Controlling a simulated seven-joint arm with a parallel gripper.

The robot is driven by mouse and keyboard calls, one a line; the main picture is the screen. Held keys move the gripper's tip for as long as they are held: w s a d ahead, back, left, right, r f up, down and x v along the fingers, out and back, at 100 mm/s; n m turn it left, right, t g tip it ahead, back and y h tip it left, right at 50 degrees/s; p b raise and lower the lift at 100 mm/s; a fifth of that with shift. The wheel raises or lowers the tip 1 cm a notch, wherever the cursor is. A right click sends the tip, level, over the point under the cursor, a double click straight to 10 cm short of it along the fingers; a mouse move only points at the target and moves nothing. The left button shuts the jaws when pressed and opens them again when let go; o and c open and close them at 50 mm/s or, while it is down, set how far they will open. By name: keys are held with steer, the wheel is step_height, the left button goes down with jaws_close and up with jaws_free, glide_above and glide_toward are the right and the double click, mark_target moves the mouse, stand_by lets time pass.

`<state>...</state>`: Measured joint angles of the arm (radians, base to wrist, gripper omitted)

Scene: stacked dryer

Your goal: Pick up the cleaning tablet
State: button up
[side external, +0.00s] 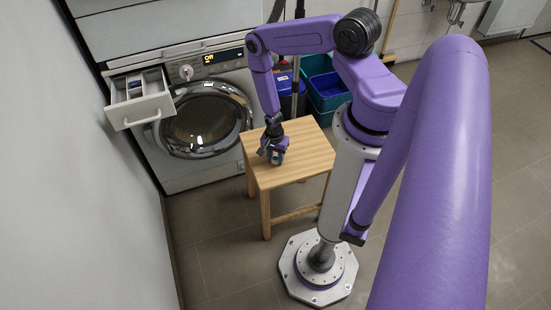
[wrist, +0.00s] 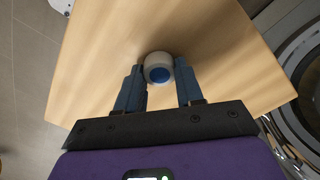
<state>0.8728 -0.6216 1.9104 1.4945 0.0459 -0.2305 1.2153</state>
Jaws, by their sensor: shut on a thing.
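The cleaning tablet (wrist: 159,68) is a small white round piece with a blue centre. In the wrist view it sits between the two fingertips of my gripper (wrist: 160,82), which is shut on it. In the side external view my gripper (side external: 275,155) is low over the wooden stool (side external: 300,160), and the tablet is too small and covered to make out clearly. I cannot tell whether the tablet touches the stool top.
The washing machine (side external: 200,125) stands left of the stool, with its detergent drawer (side external: 140,111) pulled out. Teal and blue bins (side external: 325,92) stand behind the stool. The rest of the stool top is clear.

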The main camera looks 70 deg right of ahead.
steer(key=shift+r, duration=0.15)
steer(key=shift+r, duration=0.6)
steer(key=s+a+r, duration=0.6)
steer(key=s+r, duration=0.5)
steer(key=s, duration=0.1)
steer(key=shift+s+a+r, duration=0.2)
steer(key=shift+a+r, duration=0.05)
steer(key=shift+a, duration=0.05)
